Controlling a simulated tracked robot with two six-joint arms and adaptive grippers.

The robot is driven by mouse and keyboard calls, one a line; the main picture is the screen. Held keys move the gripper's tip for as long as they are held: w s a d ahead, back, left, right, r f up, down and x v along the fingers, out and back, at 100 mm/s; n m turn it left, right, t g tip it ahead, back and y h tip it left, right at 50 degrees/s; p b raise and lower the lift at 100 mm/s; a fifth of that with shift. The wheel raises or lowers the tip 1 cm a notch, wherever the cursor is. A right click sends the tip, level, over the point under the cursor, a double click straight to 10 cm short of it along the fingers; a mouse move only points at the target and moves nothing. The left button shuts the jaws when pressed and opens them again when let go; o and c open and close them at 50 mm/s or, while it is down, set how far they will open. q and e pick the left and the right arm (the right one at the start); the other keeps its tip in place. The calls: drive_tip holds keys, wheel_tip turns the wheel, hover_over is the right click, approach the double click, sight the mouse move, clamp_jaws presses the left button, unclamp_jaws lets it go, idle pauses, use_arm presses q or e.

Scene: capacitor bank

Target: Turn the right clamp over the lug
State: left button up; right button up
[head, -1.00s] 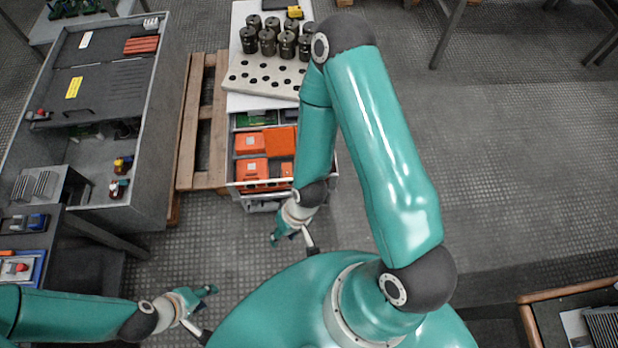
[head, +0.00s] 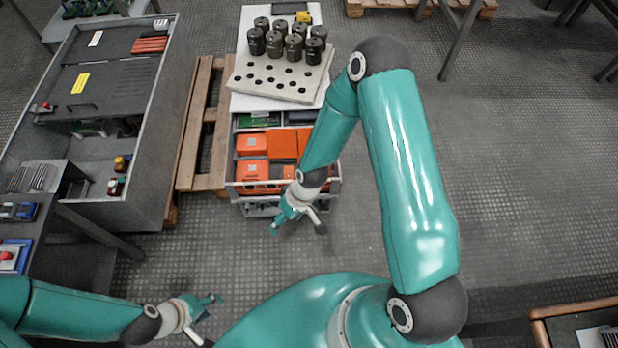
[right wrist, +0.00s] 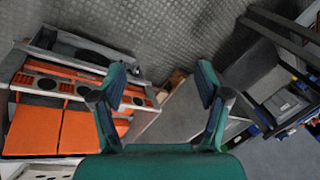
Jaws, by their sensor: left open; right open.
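I cannot make out the right clamp or the lug for certain in either view. My right gripper (head: 297,228) is open and empty, in front of the drawer of orange boxes. In the right wrist view its two fingers (right wrist: 162,85) are spread with nothing between them. My left gripper (head: 212,318) is open and empty over the floor at the lower left, apart from the cabinet.
A drawer unit with orange boxes (head: 252,144) stands ahead; a holed board (head: 270,82) with several dark cylinders (head: 275,45) lies on top. A wooden pallet (head: 206,130) stands between unit and cabinet. A dark bench (head: 40,225) is at left. Floor at right is mostly clear.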

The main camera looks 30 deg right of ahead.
drive_tip(key=w+d+f+n+b, duration=0.45)
drive_tip(key=w+f+b, duration=0.25)
drive_tip(key=w, duration=0.3)
drive_tip(key=w+d+n+h+b, duration=0.25)
drive_tip(key=w+d+b, duration=0.3)
drive_tip(key=d, duration=0.35)
drive_tip(key=w+d+n+h+b, duration=0.25)
drive_tip(key=w+d+b, duration=0.3)
drive_tip(key=d, duration=0.35)
drive_tip(key=shift+n+g+y, duration=0.3)
drive_tip(key=shift+n+y, duration=0.05)
drive_tip(key=shift+y, duration=0.15)
drive_tip(key=f+b, duration=0.1)
drive_tip(key=f, duration=0.4)
drive_tip(key=f+b, duration=0.2)
drive_tip(key=f, duration=0.3)
drive_tip(key=s+f+b, duration=0.1)
drive_tip(key=f, duration=0.5)
drive_tip(key=shift+a, duration=0.2)
use_arm(q)
wheel_tip(320, 180, down, 25)
drive_tip(key=shift+f, duration=0.15)
